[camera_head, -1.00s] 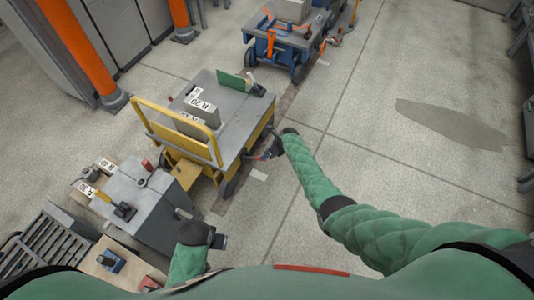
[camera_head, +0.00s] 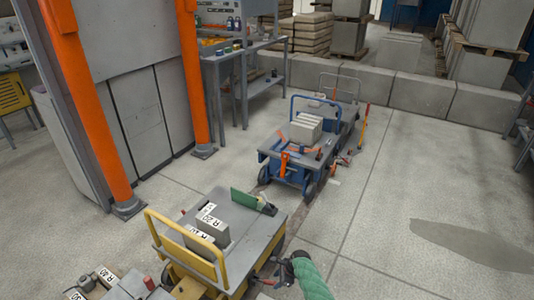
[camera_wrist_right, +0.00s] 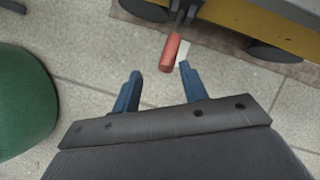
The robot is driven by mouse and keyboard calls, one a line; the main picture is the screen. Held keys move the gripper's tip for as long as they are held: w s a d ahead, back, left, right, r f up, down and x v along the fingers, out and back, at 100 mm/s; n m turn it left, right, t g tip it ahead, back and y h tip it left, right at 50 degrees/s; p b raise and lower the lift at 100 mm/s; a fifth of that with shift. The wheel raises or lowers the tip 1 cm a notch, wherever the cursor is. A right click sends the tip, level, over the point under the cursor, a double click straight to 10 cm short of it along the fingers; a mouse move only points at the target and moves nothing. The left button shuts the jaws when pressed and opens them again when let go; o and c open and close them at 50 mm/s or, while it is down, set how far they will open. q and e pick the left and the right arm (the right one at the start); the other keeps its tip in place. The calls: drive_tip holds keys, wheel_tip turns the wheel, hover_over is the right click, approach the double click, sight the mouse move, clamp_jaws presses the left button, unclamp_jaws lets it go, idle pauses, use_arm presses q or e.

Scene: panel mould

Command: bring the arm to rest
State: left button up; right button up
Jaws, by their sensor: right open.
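My right gripper (camera_head: 270,280) is low in the head view, beside the right side of the yellow cart (camera_head: 221,262), at the end of my green-sleeved arm. In the right wrist view its two blue fingers (camera_wrist_right: 161,86) are apart with only floor between them. A red grip (camera_wrist_right: 170,52) on a dark bar lies just beyond the fingertips, near the yellow edge of the cart; I cannot tell whether it touches a finger. My left gripper is outside both views.
The yellow cart carries grey blocks with R labels (camera_head: 207,230) and a green plate (camera_head: 244,199). A blue cart (camera_head: 290,170) stands behind it. Orange posts (camera_head: 92,110) and grey cabinets are at left. Concrete blocks (camera_head: 420,95) line the back. The floor at right (camera_head: 400,190) is clear.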

drive_tip(key=w+r+n+t, duration=0.1)
drive_tip(key=w+r+n, duration=0.25)
drive_tip(key=r, duration=0.35)
drive_tip(key=w+d+r+n+h, duration=0.1)
drive_tip(key=w+r+n, duration=0.1)
drive_tip(key=r+n, duration=0.35)
drive_tip(key=w+r+n+t, duration=0.1)
drive_tip(key=w+r+n, duration=0.25)
drive_tip(key=r, duration=0.35)
drive_tip(key=s+d+r+n+t+h, duration=0.2)
drive_tip(key=s+d+r+n, duration=0.2)
drive_tip(key=s+r+n, duration=0.45)
drive_tip(key=s+d+r+h, duration=0.1)
drive_tip(key=s+d+r, duration=0.1)
drive_tip(key=s, duration=0.8)
drive_tip(key=s+d+r, duration=0.1)
drive_tip(key=s+d, duration=0.2)
drive_tip(key=s, duration=0.7)
drive_tip(key=s+f+g, duration=0.1)
drive_tip(key=s+f, duration=0.2)
drive_tip(key=s, duration=0.5)
drive_tip(key=s+f+g, duration=0.1)
drive_tip(key=s+f, duration=0.3)
drive_tip(key=s, duration=0.5)
drive_tip(key=s+f+m+g, duration=0.1)
drive_tip(key=s+f, duration=0.3)
drive_tip(key=s, duration=0.4)
drive_tip(key=shift+s+d+f+g, duration=0.2)
drive_tip(key=shift+d+g, duration=0.1)
drive_tip(key=shift+d, duration=0.15)
